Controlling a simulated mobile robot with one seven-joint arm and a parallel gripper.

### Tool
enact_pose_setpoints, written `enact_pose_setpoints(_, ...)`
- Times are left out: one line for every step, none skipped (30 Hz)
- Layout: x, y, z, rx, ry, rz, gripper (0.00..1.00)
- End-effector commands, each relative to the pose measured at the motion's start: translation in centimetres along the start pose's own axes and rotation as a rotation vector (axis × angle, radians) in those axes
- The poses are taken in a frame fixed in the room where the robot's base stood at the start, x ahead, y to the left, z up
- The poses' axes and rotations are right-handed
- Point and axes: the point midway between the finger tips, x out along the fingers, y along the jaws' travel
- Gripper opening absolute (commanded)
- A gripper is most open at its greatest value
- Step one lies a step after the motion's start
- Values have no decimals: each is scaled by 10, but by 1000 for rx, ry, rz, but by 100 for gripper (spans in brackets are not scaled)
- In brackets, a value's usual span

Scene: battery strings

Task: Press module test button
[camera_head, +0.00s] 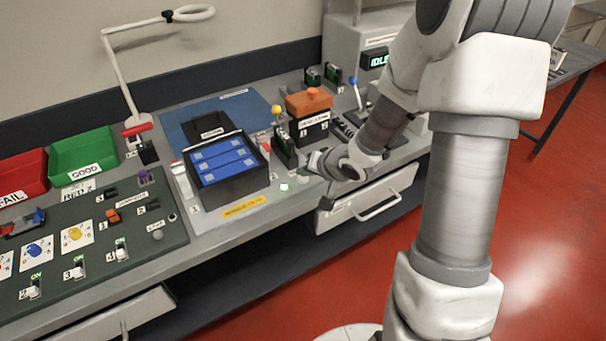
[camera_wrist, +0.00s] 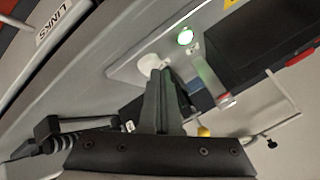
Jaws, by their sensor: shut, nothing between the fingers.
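The battery module (camera_head: 233,180), a black box with blue cells on top, sits on the grey bench; its dark side also shows in the wrist view (camera_wrist: 250,45). A small green light (camera_head: 284,186) glows beside its right front corner, also in the wrist view (camera_wrist: 185,36). A round white button (camera_wrist: 150,62) lies near that light on the same pale plate. My gripper (camera_wrist: 157,74) is shut and empty, its fingertips over the edge of the white button. I cannot tell whether they touch it. In the head view my gripper (camera_head: 310,160) is low above the plate.
A lever with a yellow knob (camera_head: 276,110) and an orange-topped box (camera_head: 309,103) stand close behind my gripper. A drawer (camera_head: 370,200) is below the bench edge. Green (camera_head: 82,153) and red (camera_head: 22,178) bins and a switch panel (camera_head: 100,240) are at left.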

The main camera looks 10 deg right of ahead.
Motion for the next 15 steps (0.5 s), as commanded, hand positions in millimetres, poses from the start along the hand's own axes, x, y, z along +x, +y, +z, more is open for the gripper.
enact_pose_setpoints(-4,-3,-3,1,-1,1,0)
enact_pose_setpoints(-6,-4,-4,1,-1,1,0)
enact_pose_setpoints(-7,-5,-5,2,-1,1,0)
enact_pose_setpoints(-8,-5,-5,2,-1,1,0)
enact_pose_setpoints(-9,-6,-6,2,0,0,0)
enact_pose_setpoints(-9,-6,-6,1,0,0,0)
enact_pose_setpoints(-9,-6,-6,1,0,0,0)
enact_pose_setpoints(-9,-6,-6,1,0,0,0)
enact_pose_setpoints(-9,-6,-6,1,0,0,0)
enact_pose_setpoints(-9,-6,-6,1,0,0,0)
enact_pose_setpoints(-9,-6,-6,1,0,0,0)
enact_pose_setpoints(-8,-6,-6,1,0,0,0)
enact_pose_setpoints(-8,-6,-6,1,0,0,0)
enact_pose_setpoints(-8,-6,-6,1,0,0,0)
enact_pose_setpoints(-8,-6,-6,1,0,0,0)
